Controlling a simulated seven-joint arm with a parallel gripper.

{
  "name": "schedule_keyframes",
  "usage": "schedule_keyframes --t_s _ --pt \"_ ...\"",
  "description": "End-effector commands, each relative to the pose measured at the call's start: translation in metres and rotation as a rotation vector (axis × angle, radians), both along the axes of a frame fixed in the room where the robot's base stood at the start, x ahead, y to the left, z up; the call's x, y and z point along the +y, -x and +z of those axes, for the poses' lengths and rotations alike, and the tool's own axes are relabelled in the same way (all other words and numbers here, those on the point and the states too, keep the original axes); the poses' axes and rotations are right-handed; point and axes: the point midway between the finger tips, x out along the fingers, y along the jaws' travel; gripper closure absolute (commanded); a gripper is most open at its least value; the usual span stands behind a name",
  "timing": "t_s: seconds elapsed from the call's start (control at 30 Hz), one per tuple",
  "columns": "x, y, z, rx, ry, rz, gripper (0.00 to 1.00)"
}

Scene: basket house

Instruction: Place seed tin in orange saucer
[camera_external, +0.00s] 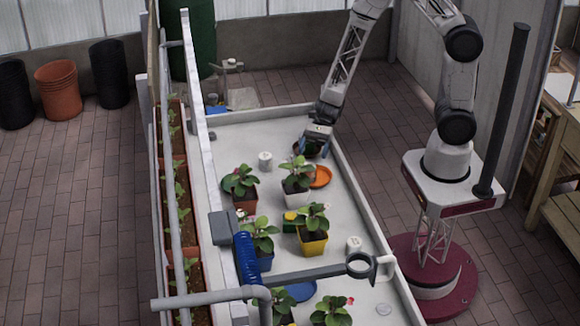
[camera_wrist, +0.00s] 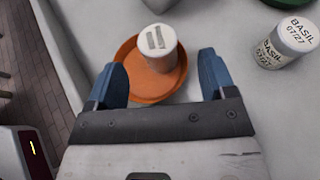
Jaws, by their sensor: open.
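An orange saucer (camera_wrist: 135,88) lies on the pale bench in the wrist view. It also shows in the external view (camera_external: 322,177), partly behind a potted plant. A white tin (camera_wrist: 158,50) with dark marks on its top appears within the saucer's outline; its contact with the saucer is not fully clear. In the external view I cannot make out this tin. My gripper (camera_wrist: 161,64) is open, with its blue fingers on either side of the tin and visible gaps to both. My gripper (camera_external: 316,148) is over the far right part of the bench in the external view.
Another white tin (camera_wrist: 294,36), labelled BASIL, stands to the right in the wrist view. Several potted plants stand on the bench; one in a white pot (camera_external: 297,197) is close to the saucer. A raised rim edges the bench.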

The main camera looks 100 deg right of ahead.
Motion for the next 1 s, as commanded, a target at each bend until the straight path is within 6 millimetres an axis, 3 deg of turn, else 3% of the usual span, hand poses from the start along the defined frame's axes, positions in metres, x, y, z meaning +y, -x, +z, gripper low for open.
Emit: schedule_keyframes --t_s 0.37,0.57,1.0 --pt "0.011 0.007 0.020 -0.038 0.046 0.084 0.23" --pt "0.031 0.027 0.056 -0.114 0.146 0.259 0.23" --pt "0.064 0.100 0.142 -0.343 0.484 0.752 0.23"
